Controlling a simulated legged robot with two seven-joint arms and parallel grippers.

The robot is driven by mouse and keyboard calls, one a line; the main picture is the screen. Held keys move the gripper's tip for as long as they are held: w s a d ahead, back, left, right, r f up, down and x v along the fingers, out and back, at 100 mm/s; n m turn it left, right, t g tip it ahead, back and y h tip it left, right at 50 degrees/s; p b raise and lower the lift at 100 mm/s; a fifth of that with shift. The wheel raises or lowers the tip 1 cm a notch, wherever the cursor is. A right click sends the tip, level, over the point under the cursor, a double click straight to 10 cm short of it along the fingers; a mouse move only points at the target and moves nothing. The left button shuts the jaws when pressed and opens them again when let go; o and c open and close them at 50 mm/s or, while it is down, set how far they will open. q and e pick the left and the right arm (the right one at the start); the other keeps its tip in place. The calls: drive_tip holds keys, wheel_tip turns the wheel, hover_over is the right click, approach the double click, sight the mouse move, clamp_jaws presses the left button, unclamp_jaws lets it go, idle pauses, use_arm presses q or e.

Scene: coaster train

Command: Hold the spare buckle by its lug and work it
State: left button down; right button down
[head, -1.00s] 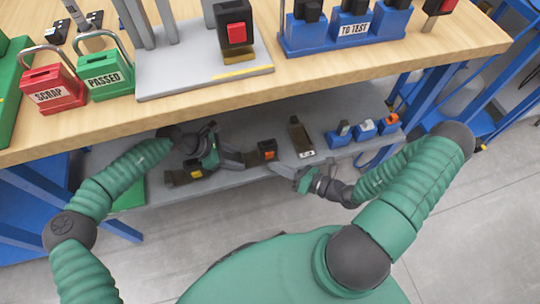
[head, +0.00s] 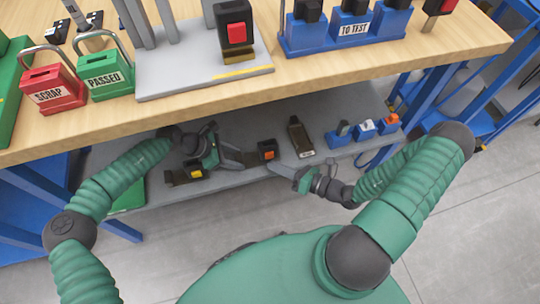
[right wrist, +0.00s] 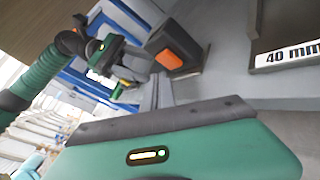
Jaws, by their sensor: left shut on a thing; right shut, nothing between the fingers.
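The spare buckle (head: 268,150), a dark block with an orange-red button, is at the front of the lower shelf; its button faces me. It also shows in the right wrist view (right wrist: 172,52). My left gripper (head: 243,157) comes in from the left and is shut on the buckle's lug side; the fingers hide the lug itself. My right gripper (head: 272,168) is shut and empty, its tips just below and in front of the buckle. In the right wrist view its fingers (right wrist: 156,92) point towards the buckle; whether they touch it, I cannot tell.
A yellow-button buckle (head: 195,173) lies below my left gripper. A dark piece labelled 40 mm (right wrist: 290,50) and several small blue blocks (head: 364,128) stand to the right on the shelf (head: 240,180). The wooden bench top (head: 300,75) overhangs, carrying red and green padlock boxes and a grey stand.

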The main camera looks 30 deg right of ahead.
use_arm(q)
drive_tip(key=shift+f, duration=0.1)
use_arm(e)
drive_tip(key=shift+w, duration=0.1)
idle(0.6)
drive_tip(key=shift+w+d, duration=0.1)
drive_tip(key=shift+w, duration=0.25)
drive_tip(key=shift+w+d, duration=0.15)
drive_tip(key=shift+w, duration=0.3)
idle(0.6)
drive_tip(key=shift+s, duration=0.1)
drive_tip(key=shift+s+a+r, duration=0.1)
drive_tip(key=shift+s+a, duration=0.2)
drive_tip(key=shift+s, duration=0.5)
drive_tip(key=s, duration=0.2)
drive_tip(key=s+a, duration=0.1)
drive_tip(key=s, duration=0.1)
drive_tip(key=shift+s+a, duration=0.2)
drive_tip(key=shift+s, duration=0.2)
